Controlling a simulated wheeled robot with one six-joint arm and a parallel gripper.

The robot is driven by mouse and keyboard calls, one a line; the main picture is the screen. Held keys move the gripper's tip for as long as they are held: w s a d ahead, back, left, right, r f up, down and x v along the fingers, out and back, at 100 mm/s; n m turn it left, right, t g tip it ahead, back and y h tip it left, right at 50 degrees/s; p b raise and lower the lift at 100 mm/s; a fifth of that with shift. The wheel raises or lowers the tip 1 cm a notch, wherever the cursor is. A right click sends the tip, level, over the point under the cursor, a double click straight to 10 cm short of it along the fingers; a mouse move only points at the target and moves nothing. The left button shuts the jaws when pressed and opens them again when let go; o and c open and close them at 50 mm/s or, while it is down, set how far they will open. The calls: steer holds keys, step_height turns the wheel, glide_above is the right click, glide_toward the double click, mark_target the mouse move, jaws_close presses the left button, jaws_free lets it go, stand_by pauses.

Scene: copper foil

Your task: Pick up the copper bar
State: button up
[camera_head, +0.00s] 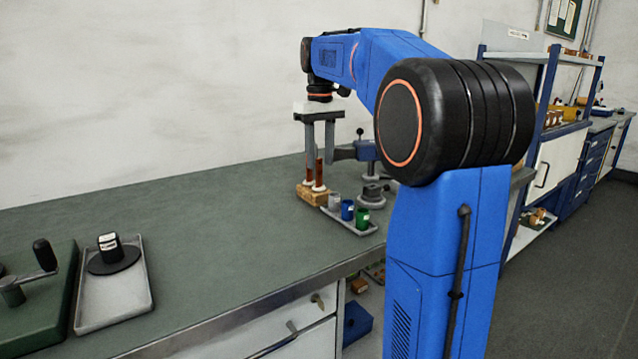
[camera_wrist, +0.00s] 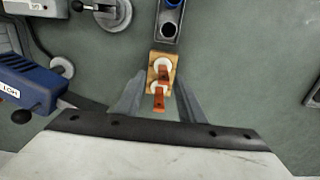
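Two copper bars stand upright in white collars on a wooden block (camera_head: 307,194). One bar (camera_head: 320,173) shows below my gripper in the head view. In the wrist view the two reddish bar tops, a farther one (camera_wrist: 163,73) and a nearer one (camera_wrist: 158,100), show above the block (camera_wrist: 152,62). My gripper (camera_wrist: 158,86) points down over the block, its fingers apart on either side of the bars. I see no contact between the fingers and either bar. In the head view my gripper (camera_head: 320,155) overlaps the bars, so its exact height is unclear.
A small tray (camera_head: 366,232) with grey, blue and green cups stands just beside the block. A grey and blue clamp device (camera_head: 355,152) stands close behind. A tray (camera_head: 142,305) and a green cranked machine (camera_head: 45,300) sit at left. The middle of the green bench (camera_head: 210,225) is clear.

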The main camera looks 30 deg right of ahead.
mark_target(319, 187)
steer(key=shift+s+a+f, duration=0.15)
steer(key=shift+f, duration=1.3)
steer(key=shift+s+a+f, duration=0.1)
steer(key=shift+f, duration=1.3)
jaws_close()
